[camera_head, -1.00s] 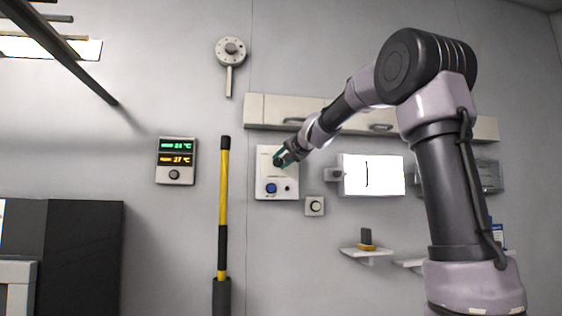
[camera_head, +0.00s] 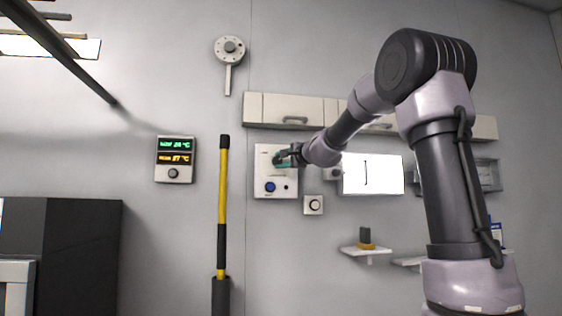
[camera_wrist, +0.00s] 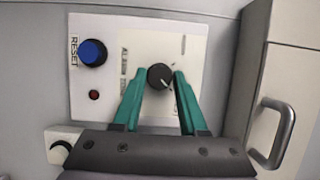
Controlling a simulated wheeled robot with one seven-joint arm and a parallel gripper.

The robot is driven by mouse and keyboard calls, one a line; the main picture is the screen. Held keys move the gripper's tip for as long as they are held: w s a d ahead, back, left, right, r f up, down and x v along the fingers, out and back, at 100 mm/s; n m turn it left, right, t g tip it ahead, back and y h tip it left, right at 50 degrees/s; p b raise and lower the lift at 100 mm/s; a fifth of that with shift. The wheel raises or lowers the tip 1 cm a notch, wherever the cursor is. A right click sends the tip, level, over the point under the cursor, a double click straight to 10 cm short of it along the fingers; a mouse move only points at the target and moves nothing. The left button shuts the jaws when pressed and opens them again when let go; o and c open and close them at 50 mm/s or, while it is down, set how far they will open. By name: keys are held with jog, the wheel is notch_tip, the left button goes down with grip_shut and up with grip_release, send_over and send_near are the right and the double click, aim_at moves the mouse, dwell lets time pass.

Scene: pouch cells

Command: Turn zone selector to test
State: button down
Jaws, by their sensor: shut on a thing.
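A white wall panel (camera_head: 262,181) carries a black rotary knob (camera_wrist: 160,76), which I take for the zone selector. In the wrist view the knob has a white pointer mark toward the lower right of the picture, and small print beside it is too blurred to read fully. My gripper (camera_head: 282,158) is at the panel, its green fingers on both sides of the knob and shut on it. In the head view my fingers hide the knob. A blue button (camera_wrist: 93,52) marked RESET and a small red lamp (camera_wrist: 94,95) are on the same panel, clear of my fingers.
Cream cabinets (camera_head: 290,110) with a handle (camera_wrist: 272,132) lie close above the panel. A small box with a round knob (camera_head: 313,205) is below right, and a white lit box (camera_head: 372,174) to the right. A yellow-black pole (camera_head: 223,190) stands left.

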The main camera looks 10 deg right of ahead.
jog(key=shift+f, duration=0.15)
jog(key=shift+c, duration=2.2)
grip_release()
jog(key=v, duration=1)
jog(key=shift+s+d, duration=0.15)
jog(key=shift+s, duration=0.2)
